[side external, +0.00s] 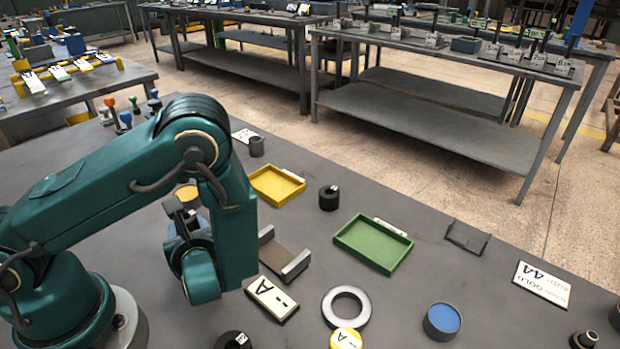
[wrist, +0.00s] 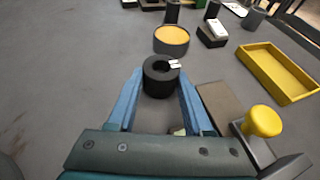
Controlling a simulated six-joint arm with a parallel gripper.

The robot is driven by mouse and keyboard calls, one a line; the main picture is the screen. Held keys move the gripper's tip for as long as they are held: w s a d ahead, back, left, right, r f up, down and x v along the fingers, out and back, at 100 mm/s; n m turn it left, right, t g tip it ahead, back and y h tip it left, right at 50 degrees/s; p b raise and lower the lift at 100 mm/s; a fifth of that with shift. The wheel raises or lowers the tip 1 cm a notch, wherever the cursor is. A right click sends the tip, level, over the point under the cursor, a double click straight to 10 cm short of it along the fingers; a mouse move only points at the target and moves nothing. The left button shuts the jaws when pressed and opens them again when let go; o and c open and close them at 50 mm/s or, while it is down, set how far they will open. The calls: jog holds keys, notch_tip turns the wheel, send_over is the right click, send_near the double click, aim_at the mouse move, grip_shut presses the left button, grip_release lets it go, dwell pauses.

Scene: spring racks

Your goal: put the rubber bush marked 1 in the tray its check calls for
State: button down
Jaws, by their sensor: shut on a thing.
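My gripper (wrist: 160,80) shows in the wrist view with its two blue fingers shut on a black rubber bush (wrist: 159,85). The bush is a short ring with an open hole and a small white tag; I cannot read the tag. In the side view my arm hides most of the gripper and the held bush. A yellow tray (side external: 277,184) lies beyond the arm and looks empty; it also shows in the wrist view (wrist: 297,93). An empty green tray (side external: 373,244) lies to its right.
Another tagged black bush (side external: 329,198) stands between the trays. A brown fixture with grey ends (side external: 285,252) lies beside my arm; a yellow knob (wrist: 262,121) stands near my fingers. A grey ring (side external: 346,306), a blue-topped pot (side external: 441,321) and a lettered card (side external: 542,283) lie around.

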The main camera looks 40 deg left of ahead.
notch_tip(320, 180, up, 22)
jog(key=s+d+f+n+g+h, duration=0.4)
jog(key=f+n+g+h, duration=0.1)
jog(key=n+g, duration=0.45)
jog(key=s+d+f+n+g+h, duration=0.4)
jog(key=f+n+g+h, duration=0.15)
jog(key=n+g, duration=0.4)
jog(key=w+d+r+n+t+h, duration=0.2)
jog(key=w+r+n+t+h, duration=0.1)
jog(key=w+n+t+h, duration=1.15)
jog(key=w+a+r+n+t+y, duration=0.35)
jog(key=a+n+t, duration=0.25)
jog(key=a+n, duration=0.35)
jog(key=w+a+r+n+t+y, duration=0.2)
jog(key=a+r+n+t+y, duration=0.25)
jog(key=a+n+t, duration=0.4)
jog(key=n+g, duration=0.2)
jog(key=n, duration=0.1)
send_over(267, 188)
jog(key=shift+m, duration=0.25)
notch_tip(267, 188, down, 18)
jog(key=shift+s+d+f, duration=0.1)
jog(key=shift+f, duration=2.05)
